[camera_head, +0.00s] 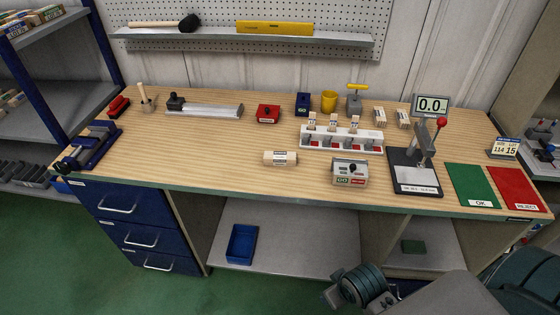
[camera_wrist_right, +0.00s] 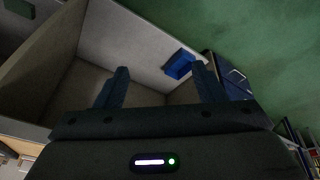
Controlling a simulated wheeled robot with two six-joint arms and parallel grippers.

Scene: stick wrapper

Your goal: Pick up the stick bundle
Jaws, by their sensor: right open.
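A stick bundle (camera_head: 281,158), pale wood with a white label, lies on its side near the front middle of the wooden workbench (camera_head: 225,150). Nothing touches it in the head view. My right gripper (camera_wrist_right: 160,70) shows in the right wrist view with its two dark fingers apart and nothing between them. It faces the shelf space under the bench, away from the bundle, which is not in that view. In the head view, part of my right arm (camera_head: 365,286) is below the bench front. My left gripper is in neither view.
A small control box (camera_head: 350,172) stands right of the bundle, and a white rack (camera_head: 341,143) is behind it. A press with a red knob (camera_head: 415,165), a green mat (camera_head: 472,184) and a red mat (camera_head: 515,187) are farther right. The bench left of the bundle is clear.

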